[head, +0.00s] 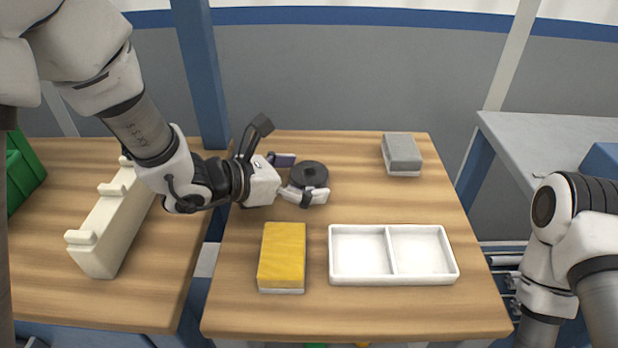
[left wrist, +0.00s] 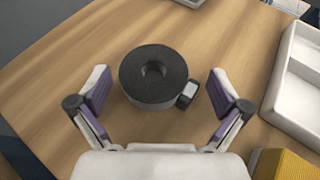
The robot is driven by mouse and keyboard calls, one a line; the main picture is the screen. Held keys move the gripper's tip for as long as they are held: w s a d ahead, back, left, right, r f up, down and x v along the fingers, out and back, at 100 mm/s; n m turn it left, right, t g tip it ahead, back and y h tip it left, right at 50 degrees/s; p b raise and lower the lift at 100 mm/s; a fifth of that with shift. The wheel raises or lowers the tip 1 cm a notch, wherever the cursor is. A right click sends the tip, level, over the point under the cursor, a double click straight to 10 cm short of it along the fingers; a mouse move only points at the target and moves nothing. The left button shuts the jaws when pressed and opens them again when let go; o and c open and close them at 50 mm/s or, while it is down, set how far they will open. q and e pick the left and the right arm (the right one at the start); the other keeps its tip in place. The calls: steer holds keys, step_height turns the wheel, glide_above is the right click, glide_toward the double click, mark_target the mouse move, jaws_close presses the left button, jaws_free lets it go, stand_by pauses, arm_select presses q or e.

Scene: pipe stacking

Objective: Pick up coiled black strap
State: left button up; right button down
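The coiled black strap (head: 309,174) is a flat, dark round coil with a hole in its middle, lying on the wooden table. It also shows in the left wrist view (left wrist: 153,76), with a small buckle-like piece at its lower right. My left gripper (head: 300,178) reaches in from the left at table height. Its two fingers (left wrist: 158,92) are spread on either side of the coil, with a gap visible on both sides in the left wrist view. My right arm shows at the right edge of the head view, but its gripper is out of view.
A white two-compartment tray (head: 389,254) stands empty at the front right. A yellow sponge-like block (head: 282,254) lies left of it. A grey block (head: 401,153) is at the back right. A cream rack (head: 110,222) stands on the left table. The table's middle right is clear.

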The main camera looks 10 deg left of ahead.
arm_select(q)
steer(key=c, duration=0.9)
